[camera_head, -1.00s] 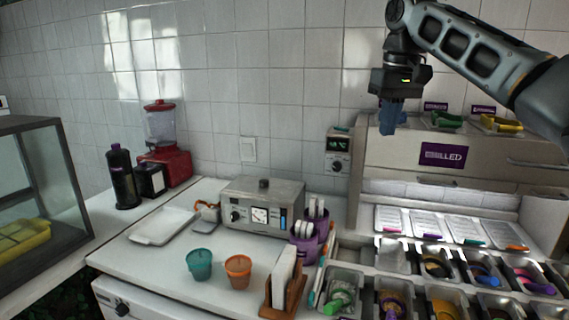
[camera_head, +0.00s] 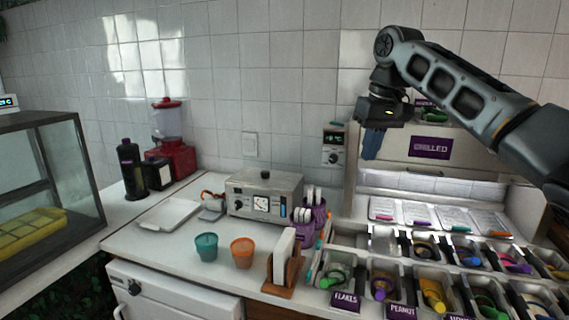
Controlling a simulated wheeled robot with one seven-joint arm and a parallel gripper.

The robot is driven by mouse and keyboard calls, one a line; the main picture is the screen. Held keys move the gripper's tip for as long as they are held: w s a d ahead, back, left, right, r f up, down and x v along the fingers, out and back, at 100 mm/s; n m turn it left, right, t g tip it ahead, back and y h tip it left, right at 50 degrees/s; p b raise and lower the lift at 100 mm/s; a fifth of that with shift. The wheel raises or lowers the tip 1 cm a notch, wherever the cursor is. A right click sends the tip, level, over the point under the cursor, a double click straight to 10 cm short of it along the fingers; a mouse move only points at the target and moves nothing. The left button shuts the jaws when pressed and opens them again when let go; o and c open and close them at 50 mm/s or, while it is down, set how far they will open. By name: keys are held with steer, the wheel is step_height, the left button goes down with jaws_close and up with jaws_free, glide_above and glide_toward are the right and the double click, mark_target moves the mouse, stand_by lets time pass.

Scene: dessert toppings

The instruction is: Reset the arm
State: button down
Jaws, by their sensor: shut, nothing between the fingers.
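My gripper (camera_head: 371,145) is at the upper right, held in the air in front of the steel chilled topping unit. Its blue fingers point down and are shut, with nothing between them. My arm reaches in from the right edge and partly hides the unit's top. The gripper is well above the counter and apart from everything on it.
A teal cup (camera_head: 206,246) and an orange cup (camera_head: 243,252) stand on the white counter. A steel control box (camera_head: 264,195), a napkin holder (camera_head: 284,264) and a white tray (camera_head: 170,214) are nearby. Topping bins (camera_head: 382,287) fill the lower right. Air left of my gripper is clear.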

steer(key=s+a+f+t+y, duration=0.1)
steer(key=s+a+f+y, duration=0.1)
steer(key=a+f, duration=0.45)
steer(key=s+a+f+t+y, duration=0.15)
steer(key=a+f, duration=0.25)
steer(key=f, duration=0.6)
steer(key=s+a+f+y, duration=0.1)
steer(key=s+a+f, duration=0.3)
steer(key=f, duration=0.5)
steer(key=s+a+f+m+t+y, duration=0.2)
steer(key=s+a+f+m+t, duration=0.15)
steer(key=s+f, duration=0.9)
steer(key=s+d+m+t+h+b, duration=0.15)
steer(key=s+d, duration=0.35)
steer(key=s, duration=0.7)
steer(key=s+d+m+t+h, duration=0.1)
steer(key=s+d+t+h, duration=0.3)
steer(key=s, duration=0.9)
steer(key=s+d+r+n+h, duration=0.1)
steer(key=s+d+r, duration=0.5)
steer(key=s+r, duration=0.1)
steer(key=s+d+r+n+t+h, duration=0.1)
steer(key=s+d+r+n, duration=0.1)
steer(key=s+d+r, duration=0.4)
steer(key=v, duration=0.4)
steer(key=shift+s+r, duration=0.2)
steer(key=shift+s, duration=0.1)
